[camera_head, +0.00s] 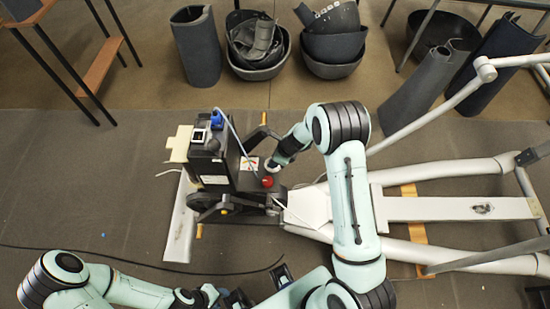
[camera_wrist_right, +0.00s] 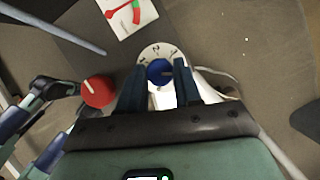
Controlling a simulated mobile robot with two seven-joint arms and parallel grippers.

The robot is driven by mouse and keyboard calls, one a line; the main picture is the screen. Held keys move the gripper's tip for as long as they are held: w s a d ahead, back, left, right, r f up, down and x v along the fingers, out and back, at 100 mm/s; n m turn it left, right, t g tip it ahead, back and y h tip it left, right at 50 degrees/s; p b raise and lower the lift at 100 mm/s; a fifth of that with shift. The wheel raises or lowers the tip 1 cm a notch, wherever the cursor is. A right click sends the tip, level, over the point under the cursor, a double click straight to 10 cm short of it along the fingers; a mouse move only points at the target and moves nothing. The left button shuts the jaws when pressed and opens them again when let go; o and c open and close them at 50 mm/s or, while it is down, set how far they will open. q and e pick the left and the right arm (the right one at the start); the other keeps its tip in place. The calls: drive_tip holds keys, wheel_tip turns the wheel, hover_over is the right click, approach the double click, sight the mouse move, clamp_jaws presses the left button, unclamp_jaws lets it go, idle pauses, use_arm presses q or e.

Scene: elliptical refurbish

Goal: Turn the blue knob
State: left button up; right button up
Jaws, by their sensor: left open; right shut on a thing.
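In the right wrist view the blue knob (camera_wrist_right: 158,71) sits on a round white dial (camera_wrist_right: 150,52) with dark markings. My right gripper (camera_wrist_right: 159,85) is shut on the knob, with one dark finger on each side of it. In the head view this gripper (camera_head: 271,166) is at the right side of the dark machine housing (camera_head: 210,165), and the knob is hidden there. A red knob (camera_head: 268,181) is close beside the gripper; it also shows left of the blue knob in the wrist view (camera_wrist_right: 98,91). My left gripper (camera_head: 262,289) is open and apart from the machine, at the bottom of the head view.
The elliptical's white rails (camera_head: 440,208) run right from the housing. A label with a red arrow (camera_wrist_right: 127,14) is near the dial. A thin cable (camera_head: 237,139) arches over the housing. Dark bins (camera_head: 258,72) and curved panels stand behind. Floor at left is mostly clear.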

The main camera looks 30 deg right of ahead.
drive_tip(key=m, duration=0.2)
drive_tip(key=m+h, duration=0.1)
drive_tip(key=m, duration=0.1)
drive_tip(key=shift+s+a+m+t+h, duration=0.1)
drive_tip(key=shift+a+m+t+h, duration=0.05)
drive_tip(key=shift+m+t+h, duration=0.2)
use_arm(q)
drive_tip(key=shift+s+f+b, duration=0.25)
drive_tip(key=shift+f+b, duration=0.3)
drive_tip(key=shift+f, duration=0.05)
use_arm(e)
drive_tip(key=m, duration=0.2)
drive_tip(key=m+h, duration=0.1)
drive_tip(key=m, duration=0.1)
drive_tip(key=shift+a+t+h, duration=0.1)
drive_tip(key=shift+t+h, duration=0.15)
drive_tip(key=shift+m, duration=0.25)
drive_tip(key=o, duration=1)
drive_tip(key=shift+o, duration=0.2)
use_arm(q)
drive_tip(key=w+r+p, duration=0.3)
drive_tip(key=r+p, duration=0.1)
drive_tip(key=r, duration=0.1)
drive_tip(key=shift+r, duration=0.25)
use_arm(e)
drive_tip(key=v, duration=1.3)
drive_tip(key=shift+r, duration=0.2)
drive_tip(key=shift+a, duration=0.1)
